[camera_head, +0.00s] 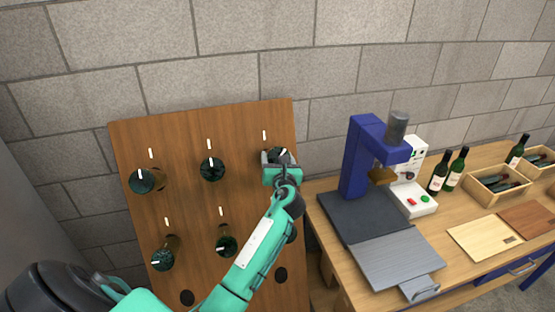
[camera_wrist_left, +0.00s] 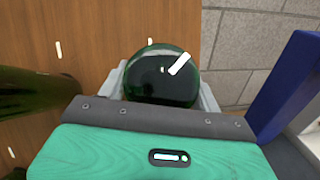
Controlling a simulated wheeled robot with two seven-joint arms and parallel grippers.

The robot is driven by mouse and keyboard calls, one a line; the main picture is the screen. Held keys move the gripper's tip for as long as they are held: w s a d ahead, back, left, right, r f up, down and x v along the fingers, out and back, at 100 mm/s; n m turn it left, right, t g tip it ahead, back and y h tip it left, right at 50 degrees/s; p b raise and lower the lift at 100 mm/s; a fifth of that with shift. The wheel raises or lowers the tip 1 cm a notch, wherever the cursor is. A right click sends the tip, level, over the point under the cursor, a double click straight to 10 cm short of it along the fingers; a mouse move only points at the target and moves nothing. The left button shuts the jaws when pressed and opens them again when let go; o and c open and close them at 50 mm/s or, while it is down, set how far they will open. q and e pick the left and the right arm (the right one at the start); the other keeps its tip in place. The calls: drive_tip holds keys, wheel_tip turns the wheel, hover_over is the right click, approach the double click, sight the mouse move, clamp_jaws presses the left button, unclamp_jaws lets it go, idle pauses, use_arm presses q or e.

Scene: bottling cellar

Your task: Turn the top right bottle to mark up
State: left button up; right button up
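The top right bottle (camera_head: 283,153) sits neck-in in a wooden board (camera_head: 185,135), its dark green round base facing out. My left gripper (camera_head: 281,165) is at this base, one finger on each side. In the left wrist view the base (camera_wrist_left: 155,92) lies between the grey fingers (camera_wrist_left: 160,92), which look closed against its sides. The white mark (camera_wrist_left: 180,64) on the base is tilted, leaning to the upper right, not upright. A white line (camera_head: 264,135) is on the board above this bottle. My right gripper is not in view.
Other bottles stick out of the board: top left (camera_head: 147,181), top middle (camera_head: 212,169), lower left (camera_head: 163,259) and lower middle (camera_head: 226,245). A blue machine (camera_head: 361,155) stands on the bench to the right, with bottles and wooden crates (camera_head: 497,200) beyond.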

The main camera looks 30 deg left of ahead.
use_arm(q)
drive_tip(key=shift+f+n+g+y+b, duration=0.2)
drive_tip(key=shift+n+g+y+b, duration=0.4)
drive_tip(key=shift+n+b, duration=0.25)
drive_tip(key=n+g+y+b, duration=0.1)
drive_tip(key=n, duration=0.2)
drive_tip(key=shift+n+g+b, duration=0.25)
drive_tip(key=shift+g+b, duration=0.05)
drive_tip(key=shift+b, duration=0.1)
drive_tip(key=n+g+b, duration=0.1)
drive_tip(key=n, duration=0.1)
drive_tip(key=n+g+y, duration=0.1)
drive_tip(key=n, duration=0.1)
drive_tip(key=shift+d+g+b, duration=0.1)
drive_tip(key=shift+g+b, duration=0.2)
drive_tip(key=shift+b, duration=0.1)
drive_tip(key=shift+r+n+g+y+b, duration=0.1)
drive_tip(key=shift+n+g+y+b, duration=0.3)
drive_tip(key=shift+n+g, duration=0.75)
drive_tip(key=shift+n, duration=0.45)
drive_tip(key=o, duration=1)
